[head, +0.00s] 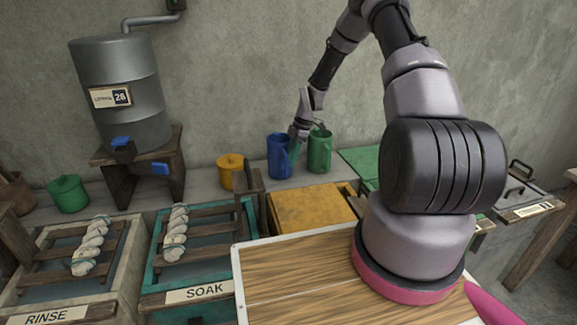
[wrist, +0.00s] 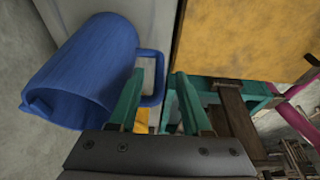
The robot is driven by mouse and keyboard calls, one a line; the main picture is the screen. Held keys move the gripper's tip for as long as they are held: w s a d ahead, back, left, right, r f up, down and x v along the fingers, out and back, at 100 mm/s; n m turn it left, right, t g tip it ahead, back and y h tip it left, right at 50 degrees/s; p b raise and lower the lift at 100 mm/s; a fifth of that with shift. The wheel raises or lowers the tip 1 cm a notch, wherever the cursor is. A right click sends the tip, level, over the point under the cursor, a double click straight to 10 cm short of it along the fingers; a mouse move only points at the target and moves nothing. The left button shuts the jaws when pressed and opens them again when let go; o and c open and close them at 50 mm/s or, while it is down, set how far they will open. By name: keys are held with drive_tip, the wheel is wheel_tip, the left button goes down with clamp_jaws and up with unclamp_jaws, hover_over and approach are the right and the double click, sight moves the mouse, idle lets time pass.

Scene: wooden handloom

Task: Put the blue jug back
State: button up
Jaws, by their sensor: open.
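The blue jug (head: 279,157) stands upright on the grey ledge against the wall in the head view. In the wrist view the blue jug (wrist: 85,70) fills the left side, with its handle toward my fingers. My gripper (head: 294,151) is at the jug's right side, between it and the green jug. In the wrist view my gripper (wrist: 159,80) is open, and the handle appears between the teal fingertips, nearer the left one. I cannot tell whether a finger touches the handle.
The green jug (head: 319,152) stands close on the right. A yellow-topped vat (head: 308,208) lies in front. A metal drum (head: 122,95) sits on a wooden stand at left. Soak (head: 205,292) and rinse (head: 60,315) tubs are at front left.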

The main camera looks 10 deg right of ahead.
drive_tip(key=s+d+r+m+t+h, duration=0.1)
drive_tip(key=s+r+m, duration=0.25)
drive_tip(key=r, duration=0.75)
drive_tip(key=s+r+m+t+h, duration=0.1)
drive_tip(key=s+r+m, duration=0.3)
drive_tip(key=r, duration=0.8)
drive_tip(key=s+d+r+m+t, duration=0.15)
drive_tip(key=s+r, duration=0.35)
drive_tip(key=r, duration=0.6)
drive_tip(key=s+r+m+t, duration=0.1)
drive_tip(key=s+r+m, duration=0.2)
drive_tip(key=s, duration=0.4)
drive_tip(key=s+a+r+m+t, duration=0.1)
drive_tip(key=s+r+m, duration=0.3)
drive_tip(key=s, duration=0.3)
drive_tip(key=s+a+r+m+t, duration=0.1)
drive_tip(key=s+r+m, duration=0.3)
drive_tip(key=s+m, duration=0.2)
drive_tip(key=shift+s+a+y, duration=0.2)
drive_tip(key=shift+s+y, duration=0.1)
drive_tip(key=shift+s, duration=0.8)
drive_tip(key=shift+t, duration=0.25)
